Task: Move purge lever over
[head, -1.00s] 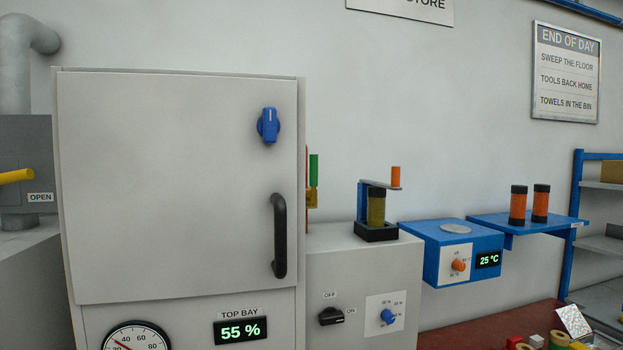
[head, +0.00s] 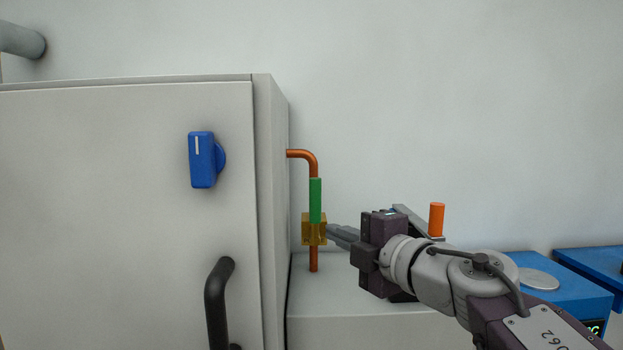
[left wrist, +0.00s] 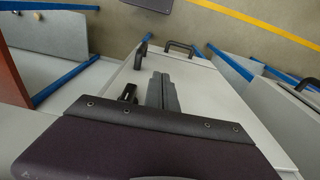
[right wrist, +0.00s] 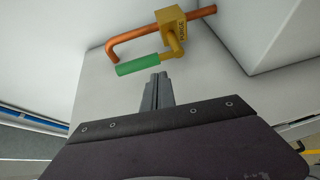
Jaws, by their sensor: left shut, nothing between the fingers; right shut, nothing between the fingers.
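The purge lever has a green handle (head: 315,201) that stands upright in the head view, in front of a copper pipe. A brass valve body (head: 314,231) sits at its lower end on the pipe. In the right wrist view the green handle (right wrist: 138,65) sticks out from the brass body (right wrist: 171,26), marked PURGE. My right gripper (head: 330,232) is shut and empty, just right of the brass body in the head view. In the right wrist view its tips (right wrist: 158,76) appear close to the handle; contact cannot be told. My left gripper (left wrist: 162,80) is shut and empty, seen only in its wrist view.
The grey cabinet (head: 130,220) with a blue knob (head: 202,160) and black door handle (head: 215,300) stands left of the lever. A bench top (head: 330,294) lies below the pipe. An orange-handled winder (head: 437,219) is partly hidden behind my right arm.

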